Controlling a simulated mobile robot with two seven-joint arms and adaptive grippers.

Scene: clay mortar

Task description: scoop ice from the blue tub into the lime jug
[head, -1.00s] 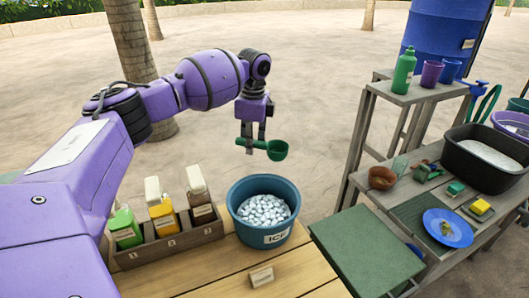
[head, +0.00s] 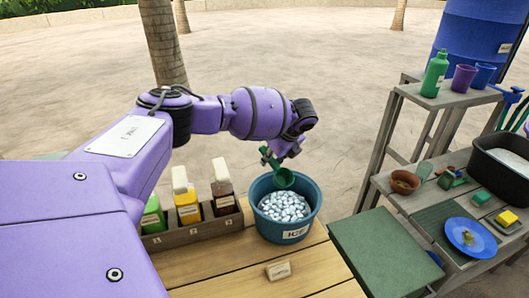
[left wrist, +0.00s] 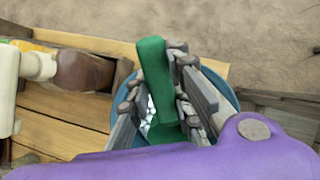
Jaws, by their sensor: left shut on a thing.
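The blue tub (head: 268,226) stands on the wooden table, filled with white ice (head: 285,206) and labelled ICE. My left gripper (head: 277,153) is shut on the handle of a green scoop (head: 284,179). The scoop is tilted with its bowl lowest, at the tub's far side, over or just inside the rim; I cannot tell whether it touches ice. In the left wrist view the green handle (left wrist: 153,75) sits between the fingers, with the tub rim (left wrist: 222,92) behind. I see no lime jug. My right gripper is out of view.
A wooden rack (head: 187,233) with several bottles stands left of the tub. A small label block (head: 278,270) is in front. A green-topped stand (head: 385,250) and a bench with a blue plate (head: 472,238) and black basin (head: 500,165) are to the right.

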